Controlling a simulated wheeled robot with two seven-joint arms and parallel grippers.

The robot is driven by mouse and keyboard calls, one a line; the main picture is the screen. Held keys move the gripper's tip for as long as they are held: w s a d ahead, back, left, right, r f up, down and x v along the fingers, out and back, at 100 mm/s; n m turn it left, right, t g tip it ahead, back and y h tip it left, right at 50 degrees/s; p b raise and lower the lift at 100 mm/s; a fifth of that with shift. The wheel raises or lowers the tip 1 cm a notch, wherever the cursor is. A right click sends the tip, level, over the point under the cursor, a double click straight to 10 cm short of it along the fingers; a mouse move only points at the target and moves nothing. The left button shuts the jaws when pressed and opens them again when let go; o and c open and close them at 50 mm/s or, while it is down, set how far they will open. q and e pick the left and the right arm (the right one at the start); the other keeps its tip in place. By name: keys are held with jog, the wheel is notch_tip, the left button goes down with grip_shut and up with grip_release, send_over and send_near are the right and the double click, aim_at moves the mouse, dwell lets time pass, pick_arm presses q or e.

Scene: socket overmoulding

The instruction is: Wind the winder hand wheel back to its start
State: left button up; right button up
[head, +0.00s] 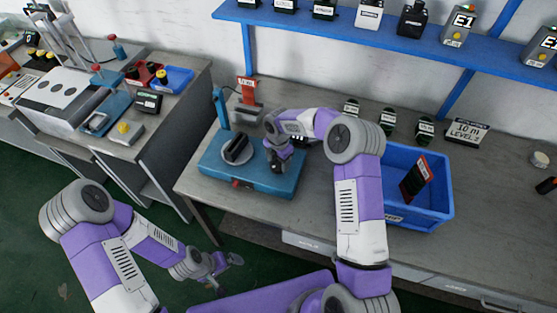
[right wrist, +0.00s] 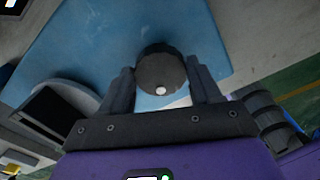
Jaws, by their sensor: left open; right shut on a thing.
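The winder is a blue flat machine (head: 213,167) on the grey bench, with a black and grey reel (head: 236,150) on its left part. The hand wheel is a dark round knob with a pale spot on its face (right wrist: 160,72), seen in the right wrist view. My right gripper (head: 276,162) reaches down over the right part of the winder; in the right wrist view its two fingers (right wrist: 160,85) stand on either side of the knob and are shut on it. In the head view the wheel is mostly hidden by this gripper. My left gripper (head: 223,268) is open and empty, low in front of the bench.
A red stand with a label (head: 248,95) is behind the winder. A blue bin (head: 437,213) holding a dark red-edged card stands to the right, behind my right arm. Several dark green spools and a sign (head: 467,132) line the back. A second bench is at left.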

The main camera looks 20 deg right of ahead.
aim_at(278, 163)
jog(key=n, duration=0.5)
jog(key=shift+w+p, duration=0.15)
jog(key=shift+p, duration=0.25)
jog(key=shift+n, duration=0.4)
jog(key=o, duration=1.1)
jog(key=shift+c, duration=0.2)
notch_tip(278, 163, up, 8)
jog(key=shift+f+p, duration=0.15)
jog(key=shift+p, duration=0.15)
